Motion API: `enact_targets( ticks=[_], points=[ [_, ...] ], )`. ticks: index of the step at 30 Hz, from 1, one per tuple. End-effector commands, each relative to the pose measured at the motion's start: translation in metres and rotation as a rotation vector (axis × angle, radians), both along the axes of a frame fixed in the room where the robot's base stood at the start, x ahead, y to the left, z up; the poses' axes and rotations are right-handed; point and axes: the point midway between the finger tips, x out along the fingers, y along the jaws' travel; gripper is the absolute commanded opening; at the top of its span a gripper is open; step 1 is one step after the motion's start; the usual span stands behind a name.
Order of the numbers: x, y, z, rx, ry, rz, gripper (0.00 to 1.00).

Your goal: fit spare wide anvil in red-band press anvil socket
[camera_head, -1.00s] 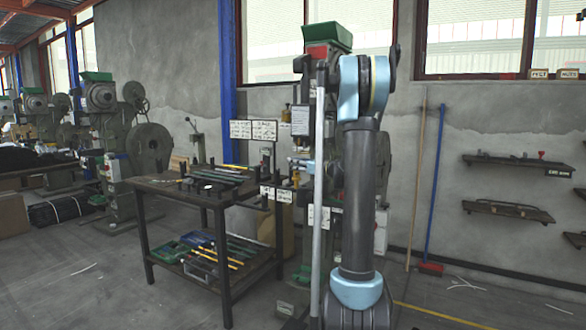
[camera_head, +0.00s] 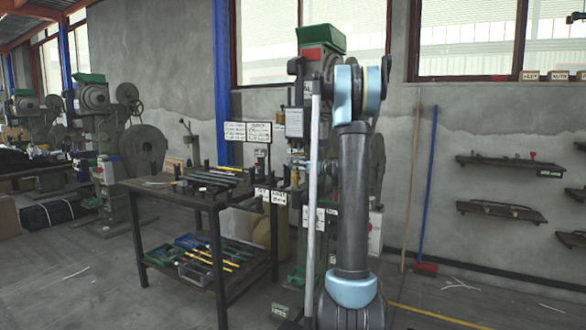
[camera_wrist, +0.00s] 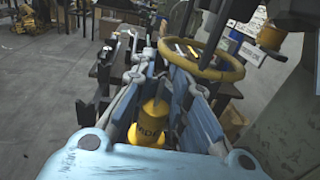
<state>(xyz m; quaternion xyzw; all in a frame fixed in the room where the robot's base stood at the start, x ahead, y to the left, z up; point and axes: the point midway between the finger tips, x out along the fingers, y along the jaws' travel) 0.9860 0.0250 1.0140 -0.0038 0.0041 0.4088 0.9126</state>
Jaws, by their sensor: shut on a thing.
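The red-band press (camera_head: 312,54), with a green hopper on top, stands against the back wall, partly behind my arm in the head view. In the wrist view my gripper (camera_wrist: 155,80) is shut on a yellow piece (camera_wrist: 152,122) with dark lettering, apparently the wide anvil. The piece sits upright between the blue-grey fingers, its lower part hidden by the gripper body. A yellow ring (camera_wrist: 228,73) lies beyond the fingers, and a yellow-banded cylinder (camera_wrist: 270,37) hangs at upper right. I cannot make out the anvil socket in either view.
A dark worktable (camera_head: 216,197) with tools and trays on two levels stands left of the press. Signs (camera_head: 247,132) stand behind it. More presses (camera_head: 95,97) are at far left. Wall shelves (camera_head: 505,209) and a blue-handled broom (camera_head: 428,180) are at right. Floor at right is mostly clear.

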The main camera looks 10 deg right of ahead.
Motion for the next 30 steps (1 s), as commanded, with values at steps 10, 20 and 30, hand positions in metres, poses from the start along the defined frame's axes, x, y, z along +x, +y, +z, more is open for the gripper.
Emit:
enact_targets(
  ticks=[10,20,30],
  points=[
    [0.014,-0.01,0.0,0.0,0.0,-0.001,0.0],
    [0.02,-0.015,-0.007,0.0,0.0,-0.001,0.0],
    [0.02,-0.015,-0.024,0.0,0.0,-0.001,0.0]
  ],
)
